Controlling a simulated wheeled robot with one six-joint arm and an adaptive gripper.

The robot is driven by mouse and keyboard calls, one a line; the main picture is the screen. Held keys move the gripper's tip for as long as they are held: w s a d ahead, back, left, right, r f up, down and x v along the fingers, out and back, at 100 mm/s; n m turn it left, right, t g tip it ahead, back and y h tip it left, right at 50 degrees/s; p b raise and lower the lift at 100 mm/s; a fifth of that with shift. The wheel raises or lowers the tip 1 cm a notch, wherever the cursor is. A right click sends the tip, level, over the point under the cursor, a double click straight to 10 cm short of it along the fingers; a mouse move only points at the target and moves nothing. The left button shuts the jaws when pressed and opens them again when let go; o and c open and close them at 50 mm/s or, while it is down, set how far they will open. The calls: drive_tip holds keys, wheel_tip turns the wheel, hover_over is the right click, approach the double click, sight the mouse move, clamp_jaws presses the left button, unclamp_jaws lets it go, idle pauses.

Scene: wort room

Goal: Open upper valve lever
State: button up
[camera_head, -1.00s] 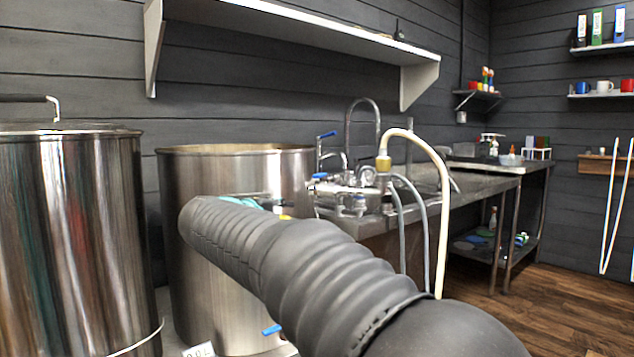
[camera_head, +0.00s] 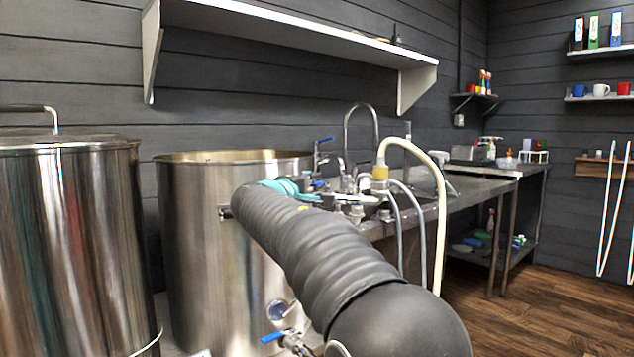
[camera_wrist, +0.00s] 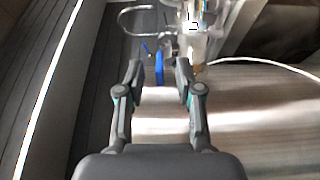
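A blue valve lever (camera_head: 323,139) tops a metal pipe behind the open steel pot, at the worktop with the fittings. A second blue lever (camera_head: 272,337) is on a lower valve at the pot's front. In the wrist view a blue lever (camera_wrist: 159,68) stands upright, between and slightly beyond the fingertips; it looks like the upper one, though I cannot be sure. My gripper (camera_wrist: 158,72) is open and empty, with a finger on each side of that lever and no clear contact. In the head view my arm hides most of the gripper; a teal part shows near the fittings.
The steel pot (camera_head: 180,230) stands left of and behind my arm, with a lidded steel vessel (camera_head: 70,240) further left. A pale hose (camera_head: 441,215) arches beside the fittings. A wall shelf (camera_head: 300,38) hangs above. Wooden floor is clear at right.

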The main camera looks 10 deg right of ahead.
drive_tip(key=shift+x, duration=1.25)
drive_tip(key=shift+c, duration=0.2)
clamp_jaws()
